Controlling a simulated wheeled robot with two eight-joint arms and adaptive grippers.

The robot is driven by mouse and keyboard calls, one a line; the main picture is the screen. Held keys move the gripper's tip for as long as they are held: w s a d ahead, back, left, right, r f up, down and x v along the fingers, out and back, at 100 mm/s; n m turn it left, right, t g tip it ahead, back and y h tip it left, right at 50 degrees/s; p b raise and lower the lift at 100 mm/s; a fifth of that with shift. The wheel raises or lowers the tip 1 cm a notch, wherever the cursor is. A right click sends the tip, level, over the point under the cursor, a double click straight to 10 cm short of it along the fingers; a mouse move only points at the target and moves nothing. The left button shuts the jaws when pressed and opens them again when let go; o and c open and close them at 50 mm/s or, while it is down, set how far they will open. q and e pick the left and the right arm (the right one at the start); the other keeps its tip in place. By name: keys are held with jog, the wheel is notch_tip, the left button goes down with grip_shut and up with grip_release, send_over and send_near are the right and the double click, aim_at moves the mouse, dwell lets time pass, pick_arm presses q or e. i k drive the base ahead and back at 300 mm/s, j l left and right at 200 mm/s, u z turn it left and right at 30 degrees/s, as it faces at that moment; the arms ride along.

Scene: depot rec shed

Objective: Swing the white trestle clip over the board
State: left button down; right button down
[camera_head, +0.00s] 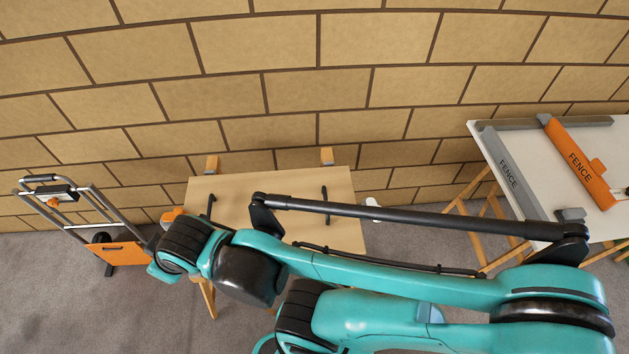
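A pale wooden board (268,184) lies on a trestle at the middle, in front of the brick wall. A small white piece (372,203), which looks like the white trestle clip, sticks out beside the board's right edge. It appears to be off to the side, not over the board; its lower part is hard to make out. An orange piece (172,214) sits at the board's left edge. My teal arm crosses from the right in front of the board and hides its near part. Neither gripper can be seen.
Two dark bars (325,205) lie on the board, and wooden posts (326,156) rise behind it. A white table (500,140) with an orange fence (580,160) and a grey fence (512,178) stands right. A trolley with an orange plate (97,253) stands left.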

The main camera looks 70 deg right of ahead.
aim_at(371, 202)
jog(key=z, duration=3.15)
jog(key=i+l+u, duration=0.15)
jog(key=u, duration=0.15)
jog(key=i+l+u, duration=0.1)
jog(key=l+u, duration=0.15)
